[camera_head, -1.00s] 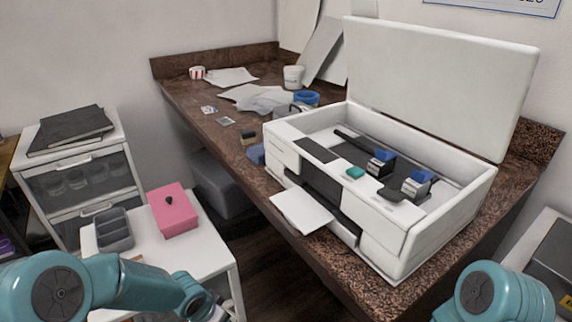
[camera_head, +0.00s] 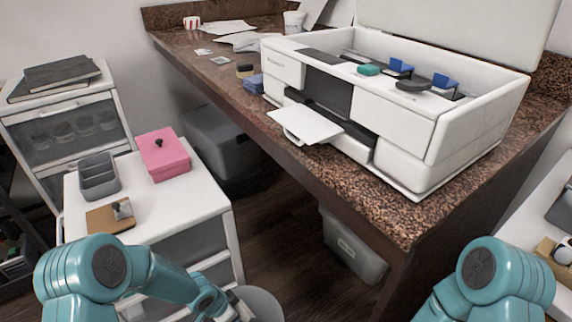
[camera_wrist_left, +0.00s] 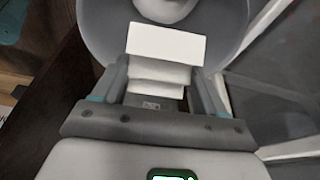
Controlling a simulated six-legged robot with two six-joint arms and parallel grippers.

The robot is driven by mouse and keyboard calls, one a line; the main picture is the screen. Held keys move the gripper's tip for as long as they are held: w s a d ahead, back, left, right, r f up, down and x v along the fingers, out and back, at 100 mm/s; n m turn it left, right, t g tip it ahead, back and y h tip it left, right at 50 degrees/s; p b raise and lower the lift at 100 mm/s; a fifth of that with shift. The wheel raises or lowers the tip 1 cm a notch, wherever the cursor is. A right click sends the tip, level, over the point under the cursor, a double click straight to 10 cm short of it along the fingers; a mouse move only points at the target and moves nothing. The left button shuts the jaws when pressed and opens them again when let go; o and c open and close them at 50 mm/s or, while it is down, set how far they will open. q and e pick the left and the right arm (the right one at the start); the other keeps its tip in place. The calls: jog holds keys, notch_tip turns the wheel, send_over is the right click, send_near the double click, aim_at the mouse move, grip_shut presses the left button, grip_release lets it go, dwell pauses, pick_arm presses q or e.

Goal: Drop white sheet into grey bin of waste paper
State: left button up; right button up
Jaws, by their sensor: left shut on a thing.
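My left gripper (camera_wrist_left: 164,66) is shut on a white sheet (camera_wrist_left: 166,43), which shows as a pale, folded-looking piece between the fingers in the left wrist view. The sheet is over the opening of the round grey bin (camera_wrist_left: 97,28). Something pale lies inside the bin near the top edge of that view. In the head view, the grey bin (camera_head: 262,302) is partly visible at the bottom edge, beside my left wrist. The sheet cannot be made out there. My right gripper is out of view; only its arm shows at lower right.
A white drawer cabinet (camera_head: 205,200) with a pink box (camera_head: 164,158) and grey organiser (camera_head: 98,176) stands left of the bin. The brown desk (camera_head: 395,205) holds an open white printer (camera_head: 400,140). Another grey container (camera_head: 350,245) is under the desk.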

pick_arm(q)
jog(key=shift+f, duration=0.6)
jog(key=shift+r, duration=0.1)
jog(key=o, duration=1)
jog(key=shift+o, duration=0.2)
jog(key=p+v, duration=1)
jog(key=v, duration=0.6)
jog(key=shift+r, duration=0.15)
